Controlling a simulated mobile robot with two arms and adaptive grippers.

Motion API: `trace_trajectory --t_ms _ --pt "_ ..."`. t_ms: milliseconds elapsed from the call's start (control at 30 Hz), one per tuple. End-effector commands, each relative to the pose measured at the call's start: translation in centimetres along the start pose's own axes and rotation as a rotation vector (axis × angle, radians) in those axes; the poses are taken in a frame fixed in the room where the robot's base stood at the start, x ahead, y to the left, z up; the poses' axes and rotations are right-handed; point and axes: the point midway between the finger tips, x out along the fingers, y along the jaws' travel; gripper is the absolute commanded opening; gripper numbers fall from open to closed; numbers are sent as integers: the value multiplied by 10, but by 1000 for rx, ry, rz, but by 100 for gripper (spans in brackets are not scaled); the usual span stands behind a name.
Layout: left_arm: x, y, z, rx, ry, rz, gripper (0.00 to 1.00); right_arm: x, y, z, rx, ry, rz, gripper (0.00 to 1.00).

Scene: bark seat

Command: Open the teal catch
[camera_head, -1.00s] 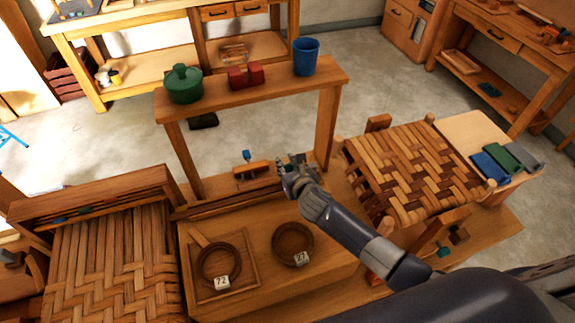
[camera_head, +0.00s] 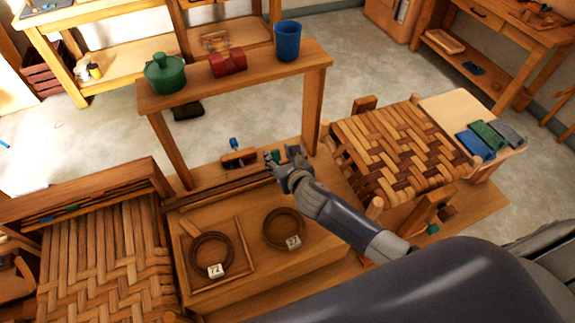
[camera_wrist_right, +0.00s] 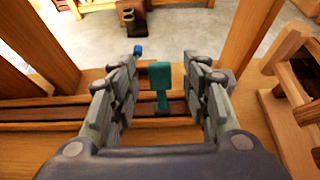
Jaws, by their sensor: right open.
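The teal catch (camera_wrist_right: 160,80) stands upright in the right wrist view, between the two fingers of my right gripper (camera_wrist_right: 162,85) and a little beyond them. The fingers are spread apart on either side of it, and I cannot see them touching it. In the head view my right gripper (camera_head: 285,163) is at the back edge of the bench, and only a small teal part of the catch (camera_head: 276,155) shows behind it. A blue-topped catch (camera_head: 234,144) stands to its left on a wooden block. My left gripper is not in view.
A raised shelf (camera_head: 245,89) holds a green pot (camera_head: 165,74), a red block (camera_head: 228,62) and a blue cup (camera_head: 287,41); its right leg (camera_head: 312,112) stands close behind my gripper. A woven seat (camera_head: 400,145) is to the right. Two coils (camera_head: 284,229) lie in front.

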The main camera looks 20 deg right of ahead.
Motion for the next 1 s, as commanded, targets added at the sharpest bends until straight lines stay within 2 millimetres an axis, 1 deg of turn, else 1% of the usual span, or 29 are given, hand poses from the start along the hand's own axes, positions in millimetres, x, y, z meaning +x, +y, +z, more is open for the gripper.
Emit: trace_trajectory --t_ms 33,200,300,433,633,1000 --pt "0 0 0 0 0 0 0 -9 0 0 0 0 1 43" --pt "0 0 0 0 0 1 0 -37 0 0 -1 0 1 43" --pt "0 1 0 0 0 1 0 -51 0 -1 -1 1 1 43" --pt "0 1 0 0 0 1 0 -64 0 0 -1 0 1 43" --pt "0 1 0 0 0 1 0 -72 0 0 -1 1 -1 43" --pt "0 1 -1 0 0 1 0 -73 0 1 -1 0 0 43"
